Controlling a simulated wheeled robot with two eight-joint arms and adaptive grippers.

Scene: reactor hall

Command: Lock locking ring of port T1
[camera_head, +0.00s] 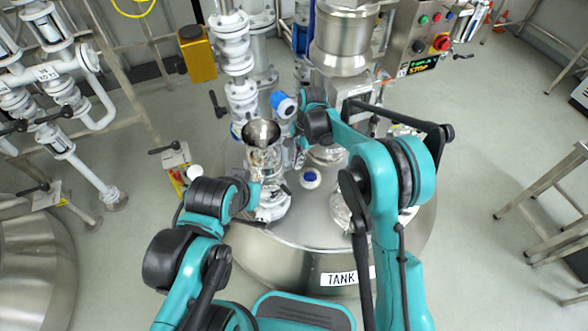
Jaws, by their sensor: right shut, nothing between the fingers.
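The steel tank (285,270) with its "TANK" label (342,278) stands in front of me, with several ports on its lid. A glass port with a metal funnel (261,134) in its top stands at the left of the lid, and a white ring-like collar (271,207) sits at its foot. I cannot read which port is T1, nor tell whether its ring is locked. My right gripper (299,142) is shut and empty, right of the funnel, partly hidden by its own wrist. My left gripper (252,193) is close beside the funnel port; its fingers are too hidden to read.
A blue-ended valve (284,105) is behind the funnel. White pipework (236,60) and a steel vessel (342,35) rise at the back. A control box (420,45) is at upper right. Right floor is mostly free.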

